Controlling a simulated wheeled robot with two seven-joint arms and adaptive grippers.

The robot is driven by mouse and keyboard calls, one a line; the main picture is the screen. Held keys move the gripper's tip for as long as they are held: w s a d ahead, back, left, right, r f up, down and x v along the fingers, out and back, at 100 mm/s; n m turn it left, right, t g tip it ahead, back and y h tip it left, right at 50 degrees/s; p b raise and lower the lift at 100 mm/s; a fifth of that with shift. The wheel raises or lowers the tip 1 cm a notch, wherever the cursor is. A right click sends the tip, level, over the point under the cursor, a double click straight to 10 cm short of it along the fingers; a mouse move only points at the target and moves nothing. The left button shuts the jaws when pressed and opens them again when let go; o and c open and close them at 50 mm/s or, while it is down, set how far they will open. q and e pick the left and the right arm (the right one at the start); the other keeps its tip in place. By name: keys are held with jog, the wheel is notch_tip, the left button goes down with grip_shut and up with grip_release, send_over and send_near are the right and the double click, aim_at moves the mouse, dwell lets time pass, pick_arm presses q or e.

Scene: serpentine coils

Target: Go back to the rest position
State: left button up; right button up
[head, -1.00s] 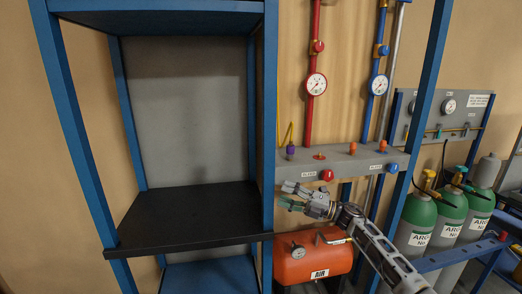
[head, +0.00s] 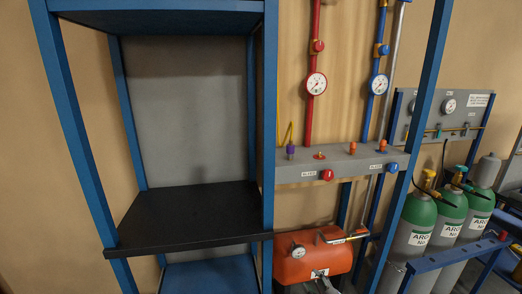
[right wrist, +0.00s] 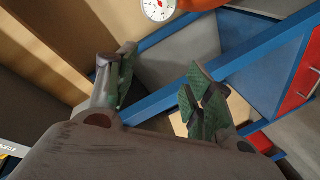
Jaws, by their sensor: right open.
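My right gripper (right wrist: 160,88) is open in the right wrist view, its two green-padded fingers wide apart with nothing between them. My left gripper is not in view.
A blue rack with a bare black shelf (head: 185,215) stands at the left. A grey manifold (head: 345,163) with knobs, red and blue pipes and gauges is right of it. Green cylinders (head: 415,220) stand at the right. Blue frame bars (right wrist: 250,62) cross the wrist view.

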jog(key=s+d+f+m+g+h, duration=0.3)
jog(key=s+f+m, duration=0.1)
jog(key=s+f, duration=0.95)
jog(key=s+d+f+m+g+h, duration=0.3)
jog(key=s+d+f, duration=0.1)
jog(key=s+f, duration=0.95)
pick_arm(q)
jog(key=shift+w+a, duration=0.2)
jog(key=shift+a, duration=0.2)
pick_arm(e)
jog(key=s+f+m+g, duration=0.2)
jog(key=s+f, duration=0.4)
jog(key=s, duration=1.1)
jog(key=s+f+m+g+h, duration=0.1)
jog(key=s+f+g, duration=0.4)
jog(key=s, duration=1.1)
jog(key=shift+s+d+f+m, duration=0.35)
jog(key=shift+d+f+m, duration=0.15)
jog(key=shift+m, duration=0.1)
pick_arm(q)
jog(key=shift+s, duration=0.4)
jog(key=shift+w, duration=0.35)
pick_arm(e)
jog(key=shift+w, duration=0.1)
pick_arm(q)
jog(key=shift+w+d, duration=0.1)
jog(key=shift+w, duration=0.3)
